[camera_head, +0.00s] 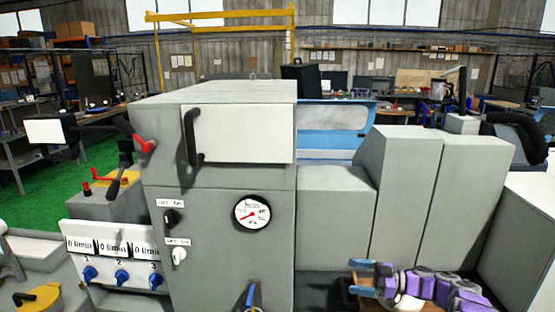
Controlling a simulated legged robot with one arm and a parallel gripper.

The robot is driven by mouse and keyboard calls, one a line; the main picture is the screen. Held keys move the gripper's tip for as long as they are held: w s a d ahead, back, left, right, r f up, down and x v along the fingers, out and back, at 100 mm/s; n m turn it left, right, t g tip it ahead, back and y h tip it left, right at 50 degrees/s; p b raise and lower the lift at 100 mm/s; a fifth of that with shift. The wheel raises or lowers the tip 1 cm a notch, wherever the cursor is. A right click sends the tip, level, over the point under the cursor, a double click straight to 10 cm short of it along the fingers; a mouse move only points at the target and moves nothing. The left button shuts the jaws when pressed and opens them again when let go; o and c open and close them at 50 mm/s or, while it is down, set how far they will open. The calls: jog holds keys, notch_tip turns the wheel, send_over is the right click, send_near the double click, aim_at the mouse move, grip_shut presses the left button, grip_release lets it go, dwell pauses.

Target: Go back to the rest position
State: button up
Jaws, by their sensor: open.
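My arm lies low at the bottom right of the head camera view, with purple and dark segments. My gripper (358,277) is at its left end, with blue fingers that point left. The fingers are apart and I see nothing held between them. The base of my arm is cut off by the bottom edge of the picture.
The grinder carries a round gauge (251,212), a black knob (170,218), a white knob (179,255) and a blue-handled lever (251,296). Three blue valves (121,278) sit at the lower left. A red-tipped lever (143,144) sticks out at left. Green floor (92,160) shows beyond.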

jog(key=w+r+m+t+h, duration=0.55)
jog(key=w+r+t, duration=0.45)
jog(key=w+r, duration=0.45)
jog(key=s+d+r+m+t+h+b, duration=0.1)
jog(key=s+d+r+m+h, duration=0.15)
jog(key=r+h, duration=0.3)
jog(key=s+d+r+m+t+h+b, duration=0.1)
jog(key=s+d+r+m+h, duration=0.1)
jog(key=d+r+m+h, duration=0.25)
jog(key=s+a+f+m+g+h, duration=0.2)
jog(key=s+f+g+h, duration=0.15)
jog(key=s, duration=0.75)
jog(key=s+a+f+m+g+h, duration=0.1)
jog(key=s+f+m+g+h, duration=0.25)
jog(key=s, duration=0.85)
jog(key=s+a+f+g+y, duration=0.1)
jog(key=s+a+f+g, duration=0.2)
jog(key=s, duration=0.9)
jog(key=s+a+f+n+g+y, duration=0.1)
jog(key=s+a+f+g+y, duration=0.1)
jog(key=s+a, duration=0.6)
jog(key=s+a+f+g+y+b, duration=0.1)
jog(key=s+a+f+g, duration=0.4)
jog(key=s, duration=1.3)
jog(key=shift+s+a+n+g+y, duration=0.2)
jog(key=shift+n+g+y, duration=0.1)
jog(key=shift+g+y, duration=0.15)
